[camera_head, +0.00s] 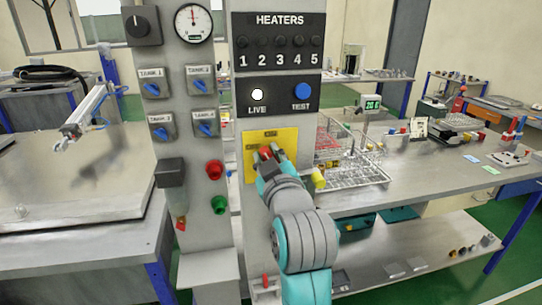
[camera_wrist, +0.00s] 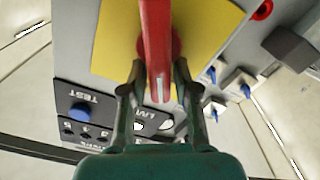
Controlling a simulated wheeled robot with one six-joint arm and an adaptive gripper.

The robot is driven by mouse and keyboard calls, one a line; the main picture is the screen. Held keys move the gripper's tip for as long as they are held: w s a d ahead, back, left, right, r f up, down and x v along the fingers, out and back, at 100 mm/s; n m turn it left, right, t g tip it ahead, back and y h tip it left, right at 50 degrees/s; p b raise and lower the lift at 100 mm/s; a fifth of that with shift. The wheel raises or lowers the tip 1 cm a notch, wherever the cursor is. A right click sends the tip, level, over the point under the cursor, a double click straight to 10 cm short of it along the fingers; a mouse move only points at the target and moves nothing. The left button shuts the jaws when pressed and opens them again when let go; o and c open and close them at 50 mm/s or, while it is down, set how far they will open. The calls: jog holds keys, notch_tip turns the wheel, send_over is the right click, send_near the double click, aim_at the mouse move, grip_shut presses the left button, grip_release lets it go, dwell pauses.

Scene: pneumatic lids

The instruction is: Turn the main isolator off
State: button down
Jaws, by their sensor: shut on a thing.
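The main isolator is a red handle (camera_head: 265,153) on a yellow plate (camera_head: 288,137), on the grey panel below the heater switches. My gripper (camera_head: 272,162) is at the plate and partly hides the handle. In the wrist view the red handle (camera_wrist: 156,45) runs up and down the picture between my fingers (camera_wrist: 158,78), in front of the yellow plate (camera_wrist: 112,40). My gripper is shut on the handle. The plate's markings are too small or hidden to read.
Above the plate is a HEATERS block with a LIVE lamp (camera_head: 257,95) and a blue TEST button (camera_head: 302,91). A red button (camera_head: 214,169) and a green button (camera_head: 219,204) are at left. A wire rack (camera_head: 350,172) stands on the bench (camera_head: 410,185) at right.

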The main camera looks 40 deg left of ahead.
jog(key=shift+s+a+f+n, duration=0.1)
jog(key=shift+f+n, duration=0.4)
jog(key=shift+n, duration=1.55)
jog(key=shift+s+a+f+n, duration=0.15)
jog(key=shift+f+n, duration=0.3)
jog(key=shift+n, duration=1.65)
jog(key=shift+s+a+f+n, duration=0.1)
jog(key=shift+f+n, duration=0.4)
jog(key=shift+n, duration=1.55)
jog(key=c, duration=1)
grip_release()
jog(key=shift+w+d, duration=0.1)
jog(key=shift+c, duration=0.2)
jog(key=shift+r, duration=0.2)
